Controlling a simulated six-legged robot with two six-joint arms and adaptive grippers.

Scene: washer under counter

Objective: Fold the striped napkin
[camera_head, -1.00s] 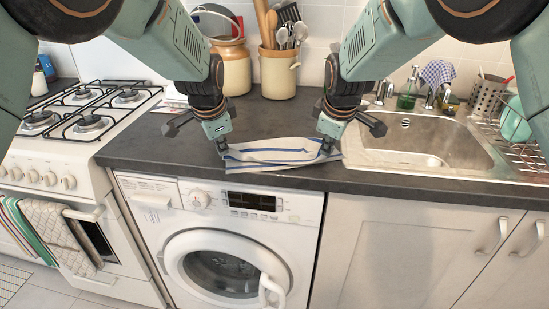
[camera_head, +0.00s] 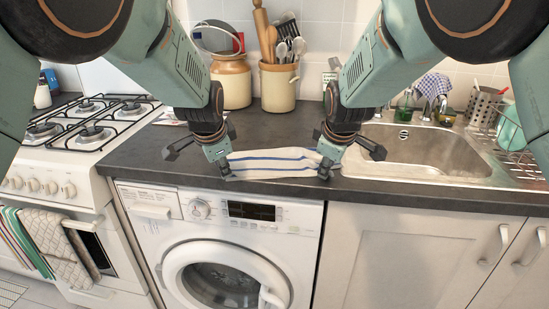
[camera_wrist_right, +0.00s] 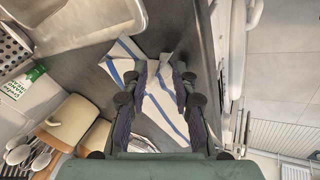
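The striped napkin (camera_head: 270,163), white with blue stripes, lies on the dark counter near its front edge, above the washer. My left gripper (camera_head: 221,166) points down at the napkin's left end. My right gripper (camera_head: 326,168) is at its right end. In the right wrist view, the right gripper's fingers (camera_wrist_right: 161,72) are apart, with part of the napkin (camera_wrist_right: 165,108) showing between and beyond them. Whether the left fingers are apart or closed on cloth is too small to tell. Both grippers hide the napkin's ends.
The sink (camera_head: 425,150) is to the right and the gas stove (camera_head: 75,130) to the left. A utensil crock (camera_head: 278,88) and a lidded jar (camera_head: 231,84) stand behind. The washer (camera_head: 225,240) is under the counter. Bare counter (camera_head: 270,127) lies behind the napkin.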

